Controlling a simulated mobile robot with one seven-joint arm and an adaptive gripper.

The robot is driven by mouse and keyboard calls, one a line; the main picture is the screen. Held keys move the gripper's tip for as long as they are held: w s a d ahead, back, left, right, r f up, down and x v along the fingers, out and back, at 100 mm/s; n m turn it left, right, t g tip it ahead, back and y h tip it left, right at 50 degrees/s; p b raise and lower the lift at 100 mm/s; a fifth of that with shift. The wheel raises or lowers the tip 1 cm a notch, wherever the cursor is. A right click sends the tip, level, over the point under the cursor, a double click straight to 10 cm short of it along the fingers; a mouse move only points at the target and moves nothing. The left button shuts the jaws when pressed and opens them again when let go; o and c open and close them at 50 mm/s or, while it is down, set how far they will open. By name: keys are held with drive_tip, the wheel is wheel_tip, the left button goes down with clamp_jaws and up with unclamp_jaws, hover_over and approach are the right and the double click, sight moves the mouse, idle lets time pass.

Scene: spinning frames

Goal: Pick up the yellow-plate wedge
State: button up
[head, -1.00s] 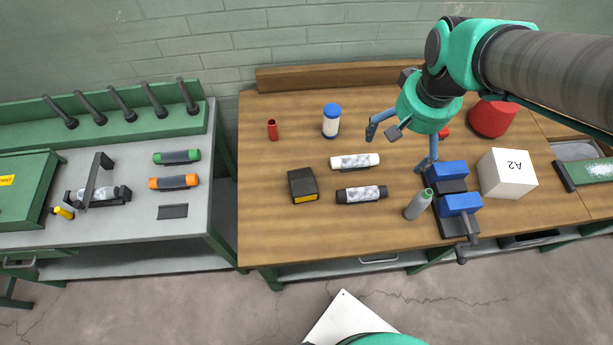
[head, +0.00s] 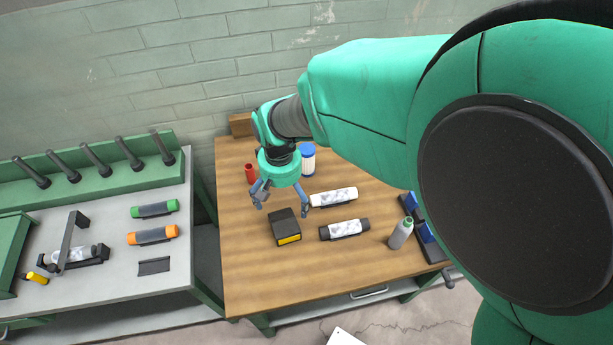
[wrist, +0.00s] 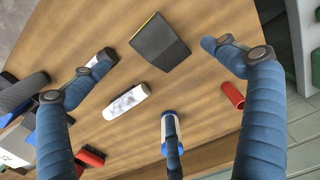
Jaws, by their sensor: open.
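The yellow-plate wedge (head: 284,223) is a dark grey block with a yellow plate on its front edge. It lies on the wooden bench, and in the wrist view (wrist: 160,43) it shows at the top centre, its yellow edge on the left. My gripper (head: 281,205) is open and empty. In the head view it hangs above and just behind the wedge, with one finger on each side. In the wrist view my fingertips (wrist: 157,50) are spread wide to either side of the wedge. Neither finger clearly touches it.
Beside the wedge on the right lie a white roll (head: 334,197) and a black-ended roll (head: 344,230). A red cylinder (head: 251,174) and a blue-capped jar (head: 308,160) stand behind. A grey bottle (head: 401,233) and blue vise (head: 427,234) are farther right. Bare bench lies left of the wedge.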

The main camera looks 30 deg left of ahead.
sight(289, 218)
wheel_tip(289, 218, down, 9)
drive_tip(key=shift+r+b, duration=0.2)
drive_tip(key=shift+b, duration=0.4)
idle(0.3)
drive_tip(key=shift+w+d+f+b, duration=0.1)
drive_tip(key=shift+f+b, duration=0.15)
drive_tip(key=shift+f, duration=1.05)
drive_tip(key=shift+w+d+f+b, duration=0.1)
drive_tip(key=shift+f+b, duration=0.15)
drive_tip(key=shift+f, duration=1.05)
drive_tip(key=shift+c, duration=0.3)
drive_tip(key=c, duration=1.3)
